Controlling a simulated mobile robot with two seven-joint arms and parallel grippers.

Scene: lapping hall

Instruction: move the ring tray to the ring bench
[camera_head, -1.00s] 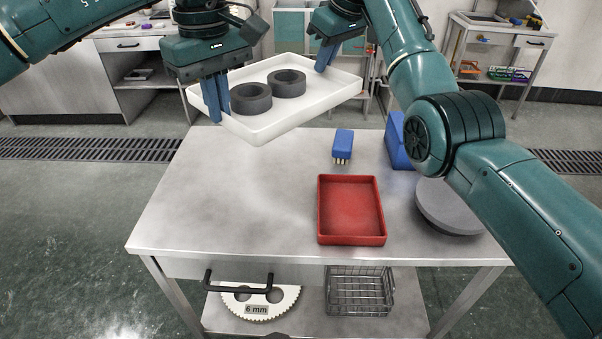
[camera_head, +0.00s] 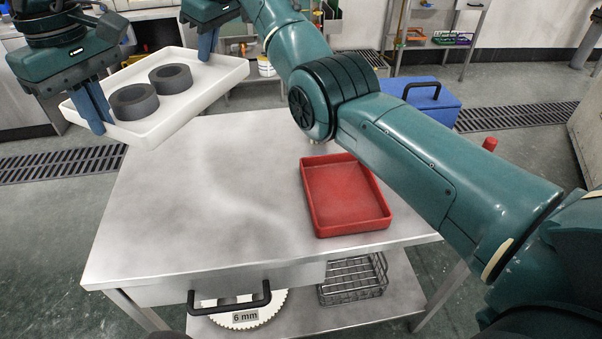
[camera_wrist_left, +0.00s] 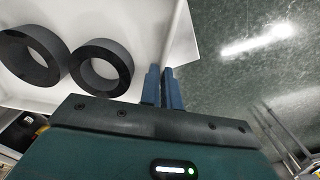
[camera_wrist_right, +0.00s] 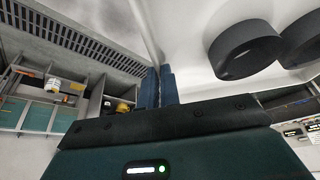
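The ring tray (camera_head: 190,108) is a white shallow tray with two dark grey rings (camera_head: 134,101) in it. It is held up in the air past the far left edge of the steel table in the head view. My left gripper (camera_head: 97,108) is shut on the tray's near left wall. My right gripper (camera_head: 206,42) is shut on its far wall. The wrist views show the fingers close together on the tray's wall, with the rings inside (camera_wrist_left: 101,68) (camera_wrist_right: 243,50). I cannot tell which bench is the ring bench.
A steel table (camera_head: 190,210) stands in front, with a red tray (camera_head: 345,195) on it and a wire basket (camera_head: 352,279) below. A blue box with a black handle (camera_head: 430,98) is behind my right arm. Benches and shelves line the back. Floor drains (camera_head: 60,165) cross behind the table.

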